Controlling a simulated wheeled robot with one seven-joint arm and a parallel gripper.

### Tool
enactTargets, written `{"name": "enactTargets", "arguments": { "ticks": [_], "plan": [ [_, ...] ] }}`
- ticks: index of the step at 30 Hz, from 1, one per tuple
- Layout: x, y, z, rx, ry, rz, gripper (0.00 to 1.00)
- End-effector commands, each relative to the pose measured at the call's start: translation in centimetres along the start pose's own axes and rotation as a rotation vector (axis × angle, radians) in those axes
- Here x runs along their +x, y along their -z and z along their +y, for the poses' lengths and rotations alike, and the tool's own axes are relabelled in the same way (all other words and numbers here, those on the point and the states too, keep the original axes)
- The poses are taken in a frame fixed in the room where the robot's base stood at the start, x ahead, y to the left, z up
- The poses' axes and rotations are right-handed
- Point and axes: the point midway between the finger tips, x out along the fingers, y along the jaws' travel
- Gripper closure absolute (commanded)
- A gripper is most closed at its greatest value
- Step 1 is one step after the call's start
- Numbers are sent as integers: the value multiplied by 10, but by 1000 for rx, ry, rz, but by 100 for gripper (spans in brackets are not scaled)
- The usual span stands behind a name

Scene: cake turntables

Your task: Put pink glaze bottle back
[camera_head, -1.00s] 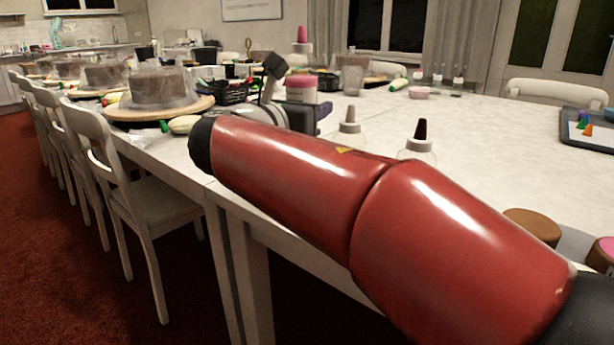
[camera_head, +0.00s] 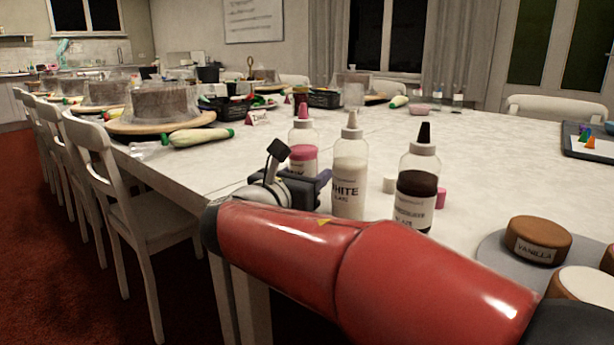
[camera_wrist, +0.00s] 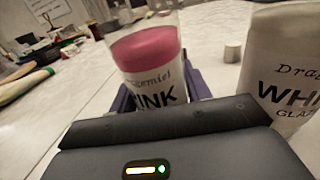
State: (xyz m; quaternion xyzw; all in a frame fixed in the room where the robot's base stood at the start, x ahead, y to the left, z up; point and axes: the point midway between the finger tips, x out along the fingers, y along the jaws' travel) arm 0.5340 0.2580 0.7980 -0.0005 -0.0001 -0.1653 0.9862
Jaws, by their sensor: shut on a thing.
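The pink glaze bottle (camera_head: 303,158) is clear, with pink glaze inside and a dark pink tip. It stands upright at the left of the white glaze bottle (camera_head: 348,182) and the chocolate glaze bottle (camera_head: 416,190). My gripper (camera_head: 308,185) is shut around its lower part. In the wrist view the pink bottle (camera_wrist: 148,62) is between the purple-grey fingers of my gripper (camera_wrist: 162,95), with the white bottle (camera_wrist: 290,65) close at the right. The pink bottle's base is hidden, so I cannot tell whether it touches the table.
A grey turntable (camera_head: 492,252) with round cakes is at right. A covered cake (camera_head: 160,103) stands at left.

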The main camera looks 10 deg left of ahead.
Motion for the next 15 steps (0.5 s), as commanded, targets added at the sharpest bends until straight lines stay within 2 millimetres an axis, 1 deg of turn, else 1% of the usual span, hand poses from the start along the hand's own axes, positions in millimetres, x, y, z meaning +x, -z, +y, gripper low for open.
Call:
{"name": "enactTargets", "arguments": {
  "ticks": [2,3,7,15],
  "plan": [
    [0,2,0,1,0,-1,63],
    [0,2,0,0,0,0,47],
    [0,1,0,0,0,0,30],
    [0,0,0,0,0,0,30]
  ]
}}
